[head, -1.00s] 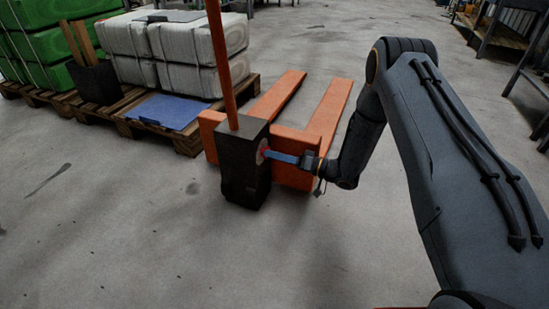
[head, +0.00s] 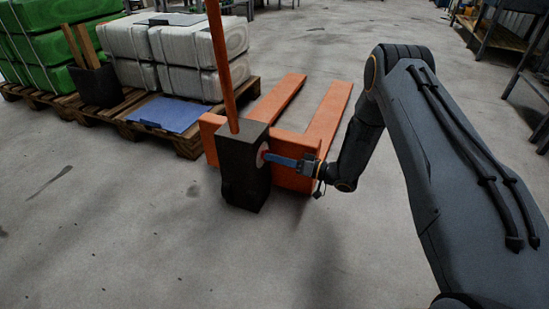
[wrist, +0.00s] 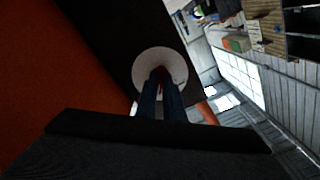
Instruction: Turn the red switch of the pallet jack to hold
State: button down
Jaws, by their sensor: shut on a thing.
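The orange pallet jack (head: 294,180) stands on the floor in the middle of the head view, with a dark box (head: 243,180) at the foot of its upright handle. A round pale plate (wrist: 146,66) is on the side of the box, and the red switch (wrist: 162,75) sits at its middle. My gripper (head: 268,156) reaches the plate from the right in the head view. Its blue fingers (wrist: 160,90) are shut on the red switch and hide most of it. I cannot tell the switch's angle.
Wooden pallets (head: 190,147) with white bales (head: 205,60), green sacks (head: 65,35) and a blue sheet (head: 166,113) stand behind left. Dark racks (head: 525,85) stand at the right. The floor in front is clear.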

jog(key=shift+n+p, duration=1.95)
jog(key=shift+n, duration=1.65)
jog(key=c, duration=1.9)
grip_release()
jog(key=shift+o, duration=0.2)
jog(key=shift+d, duration=0.1)
jog(key=p+v, duration=0.2)
jog(key=v, duration=0.5)
jog(key=shift+d, duration=0.3)
